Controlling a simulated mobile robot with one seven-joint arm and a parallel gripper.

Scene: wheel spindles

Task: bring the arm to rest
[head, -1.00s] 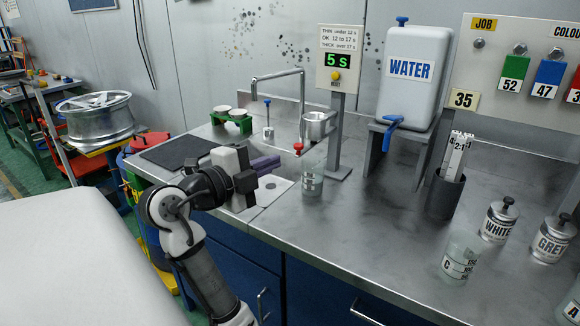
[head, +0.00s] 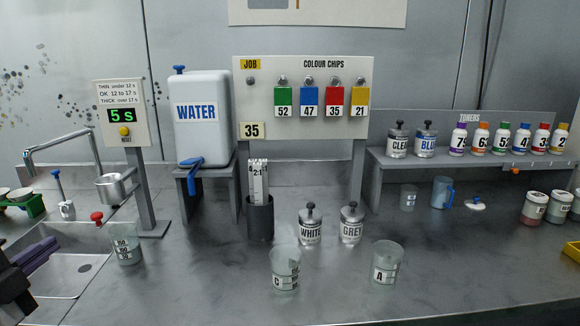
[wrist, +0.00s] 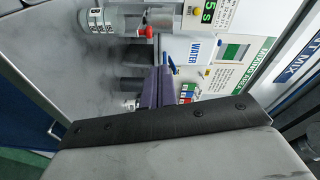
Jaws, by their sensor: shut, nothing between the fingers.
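My gripper (head: 40,254) shows at the left edge of the head view, its purple fingers just above the sink area of the metal bench. In the wrist view the two purple fingers of my gripper (wrist: 158,86) lie together, with nothing held. The rest of my arm is almost wholly outside the head view. A clear beaker (head: 126,249) with dark markings stands to the right of the fingers, apart from them, below a red-knobbed tap (head: 97,218).
The steel bench (head: 190,285) is clear in front. Beakers C (head: 285,270) and A (head: 386,262), the WHITE tin (head: 310,230) and GREY tin (head: 351,228) stand mid-bench. A timer post (head: 149,190) and the water tank (head: 203,140) rise behind.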

